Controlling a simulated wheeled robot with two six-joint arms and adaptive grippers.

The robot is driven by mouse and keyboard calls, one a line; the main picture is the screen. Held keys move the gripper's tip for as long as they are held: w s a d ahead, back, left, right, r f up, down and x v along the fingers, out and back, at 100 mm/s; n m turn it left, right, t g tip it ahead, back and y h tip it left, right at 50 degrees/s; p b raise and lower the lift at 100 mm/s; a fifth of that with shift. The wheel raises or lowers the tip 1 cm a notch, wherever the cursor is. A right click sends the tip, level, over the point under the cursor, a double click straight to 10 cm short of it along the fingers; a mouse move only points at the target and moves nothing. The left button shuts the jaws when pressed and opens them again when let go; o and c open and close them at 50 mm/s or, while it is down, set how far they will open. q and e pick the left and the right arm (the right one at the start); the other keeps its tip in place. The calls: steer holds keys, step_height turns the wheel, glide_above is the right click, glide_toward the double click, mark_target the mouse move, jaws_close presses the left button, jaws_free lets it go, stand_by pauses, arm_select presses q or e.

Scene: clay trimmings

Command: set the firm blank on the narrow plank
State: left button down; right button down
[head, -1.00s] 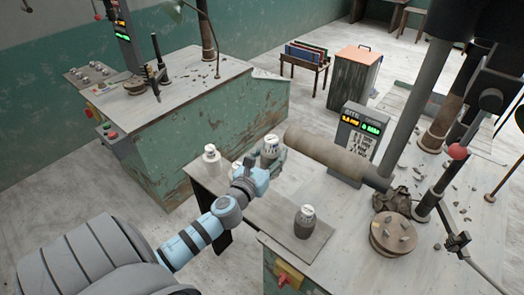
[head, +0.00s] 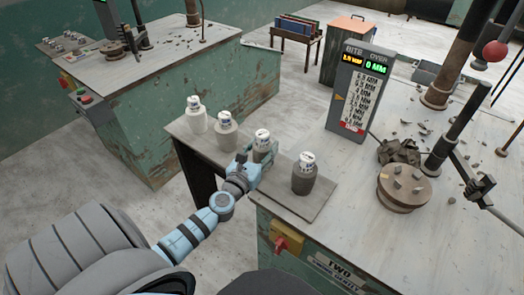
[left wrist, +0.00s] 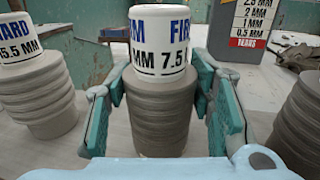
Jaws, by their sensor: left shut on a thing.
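The firm blank (head: 262,149) is a ringed grey cylinder with a white cap. In the left wrist view the firm blank (left wrist: 160,110) shows part of "FIRM" and "7.5" on its cap. My left gripper (head: 252,168) is shut around its body, with one teal finger on each side; it also shows in the left wrist view (left wrist: 160,115). The blank is upright over a narrow grey plank (head: 322,203), in a row with other blanks. I cannot tell whether its base touches the plank. My right gripper is out of view.
To the left stand a blank marked HARD 5.5 MM (left wrist: 38,95), also in the head view (head: 226,131), and a paler blank (head: 196,119). A darker blank (head: 304,178) stands close on the right. A gauge panel (head: 358,90) and a round wheel (head: 404,187) stand further right.

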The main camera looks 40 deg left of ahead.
arm_select(q)
steer(key=shift+r, duration=0.15)
steer(key=shift+w+f, duration=0.1)
steer(key=shift+f, duration=0.1)
steer(key=c, duration=1)
jaws_free()
steer(key=shift+o, duration=1.2)
steer(key=shift+r, duration=0.1)
steer(key=shift+r, duration=0.15)
steer(key=b+v, duration=0.1)
steer(key=v, duration=1.1)
